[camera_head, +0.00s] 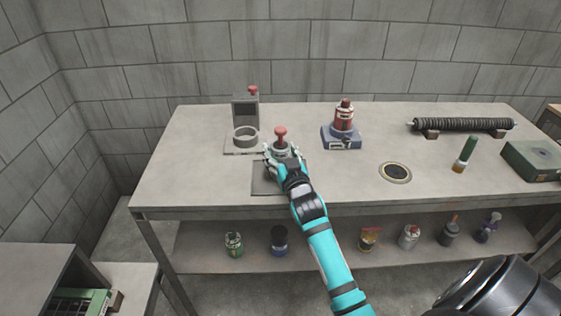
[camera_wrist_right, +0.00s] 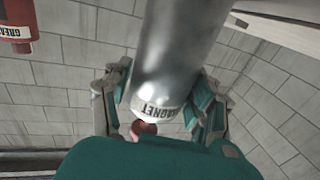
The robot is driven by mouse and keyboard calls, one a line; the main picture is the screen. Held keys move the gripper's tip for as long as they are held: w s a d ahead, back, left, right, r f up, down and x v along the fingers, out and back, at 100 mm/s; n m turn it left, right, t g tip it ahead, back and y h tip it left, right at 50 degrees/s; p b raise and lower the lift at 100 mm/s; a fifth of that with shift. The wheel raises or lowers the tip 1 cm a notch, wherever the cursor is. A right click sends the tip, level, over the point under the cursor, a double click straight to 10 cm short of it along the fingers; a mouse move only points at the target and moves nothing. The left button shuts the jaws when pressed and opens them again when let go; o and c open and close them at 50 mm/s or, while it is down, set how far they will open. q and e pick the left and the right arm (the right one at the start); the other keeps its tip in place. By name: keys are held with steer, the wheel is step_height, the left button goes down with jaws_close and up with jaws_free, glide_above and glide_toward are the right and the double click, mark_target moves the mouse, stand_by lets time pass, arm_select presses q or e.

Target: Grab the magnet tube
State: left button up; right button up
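The magnet tube (camera_head: 281,136) stands on a grey square plate near the front of the table, its red knob showing on top. In the right wrist view it is a metallic cylinder (camera_wrist_right: 175,60) with a "MAGNET" label at one end. My right gripper (camera_head: 283,158) reaches it from the front. In the right wrist view the fingers (camera_wrist_right: 162,100) lie on both sides of the tube, close to its label end. Whether both fingers press on it cannot be made out. My left gripper is not in view.
A grey device with a ring holder (camera_head: 246,138) stands behind-left. A red bottle on a blue base (camera_head: 342,130) is to the right. Farther right are a round disc (camera_head: 395,173), a green tube (camera_head: 465,154), a coiled bar (camera_head: 462,125) and a green box (camera_head: 532,160). The table's left part is clear.

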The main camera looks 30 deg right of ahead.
steer(key=c, duration=0.9)
steer(key=shift+c, duration=0.4)
steer(key=shift+r, duration=0.15)
